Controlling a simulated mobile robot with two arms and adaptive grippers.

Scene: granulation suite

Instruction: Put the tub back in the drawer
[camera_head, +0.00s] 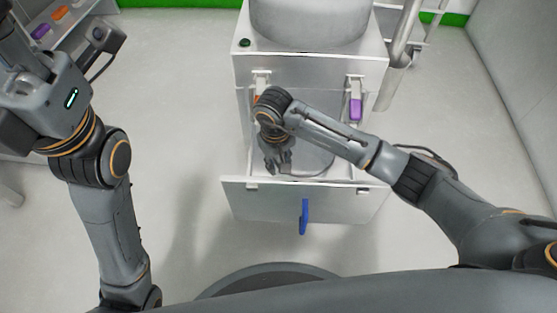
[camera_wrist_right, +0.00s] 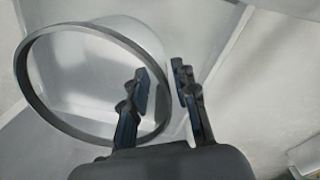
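The drawer (camera_head: 245,200) is pulled out of the white cabinet and has a blue handle (camera_head: 304,216) on its front panel. The tub (camera_head: 318,159) shows as a round grey shape in the drawer area, partly covered by my right arm. In the right wrist view the tub (camera_wrist_right: 85,75) has a dark round rim. My right gripper (camera_head: 280,170) is down at the tub's near left side. In the wrist view its fingers (camera_wrist_right: 161,70) are apart, one over the tub's inside and one outside, with the rim between them.
The white cabinet (camera_head: 312,70) carries a large grey vessel (camera_head: 310,20). A purple latch (camera_head: 355,109) is on its right side, and an orange one is partly hidden at left. Metal pipes (camera_head: 405,30) stand at right.

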